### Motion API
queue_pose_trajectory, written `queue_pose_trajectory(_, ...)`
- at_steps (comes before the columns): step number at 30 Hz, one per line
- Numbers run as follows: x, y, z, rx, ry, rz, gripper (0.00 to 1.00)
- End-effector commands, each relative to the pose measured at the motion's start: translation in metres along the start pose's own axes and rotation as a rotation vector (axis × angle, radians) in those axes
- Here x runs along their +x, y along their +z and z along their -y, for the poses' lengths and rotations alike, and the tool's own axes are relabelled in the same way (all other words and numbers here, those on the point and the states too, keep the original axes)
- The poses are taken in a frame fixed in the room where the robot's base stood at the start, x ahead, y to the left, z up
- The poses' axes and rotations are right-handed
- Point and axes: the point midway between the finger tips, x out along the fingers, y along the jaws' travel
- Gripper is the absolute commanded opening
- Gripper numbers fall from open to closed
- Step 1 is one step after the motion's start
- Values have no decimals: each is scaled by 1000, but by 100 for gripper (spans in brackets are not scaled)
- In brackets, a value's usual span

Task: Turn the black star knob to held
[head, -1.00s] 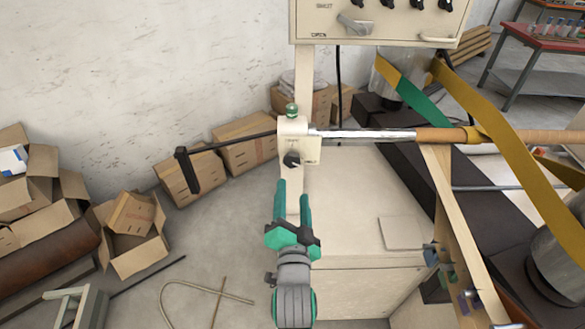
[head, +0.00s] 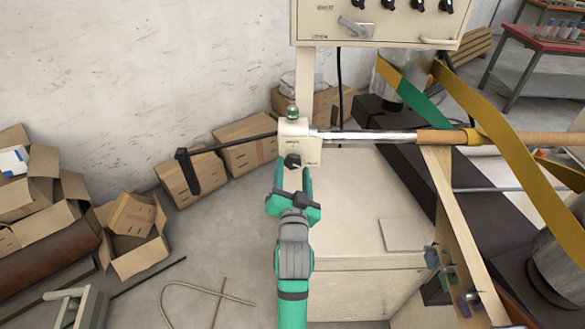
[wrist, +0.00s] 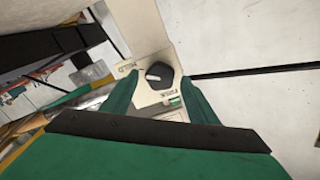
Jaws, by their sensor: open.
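The black star knob (head: 292,160) is on the front of the cream bearing housing (head: 313,147), under a small green-topped fitting. In the wrist view the knob (wrist: 159,75) is a dark round shape on the cream face, with lettering beside it too small to read. My gripper (head: 292,172) is just below and in front of the knob, its green fingers pointing up at it. In the wrist view my gripper (wrist: 160,90) is open, one finger to each side of the knob. I see no clear contact with it.
A dark crank arm (head: 190,172) reaches left from the housing. A metal shaft (head: 370,136) runs right to a tan core with yellow strip. A control panel (head: 380,20) hangs above. A cream cabinet (head: 365,230) stands below right, and cardboard boxes (head: 130,225) lie left.

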Motion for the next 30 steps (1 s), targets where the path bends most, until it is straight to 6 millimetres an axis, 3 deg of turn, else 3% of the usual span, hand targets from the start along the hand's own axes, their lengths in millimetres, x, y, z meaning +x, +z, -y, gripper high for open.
queue_pose_trajectory(5, 12, 0, 0, 0, -1, 0, 54)
queue_pose_trajectory(14, 14, 1, 2, 0, -3, 1, 54)
queue_pose_trajectory(20, 14, 1, 2, 0, -3, 1, 12)
queue_pose_trajectory(30, 14, 0, 1, -107, -2, 0, 12)
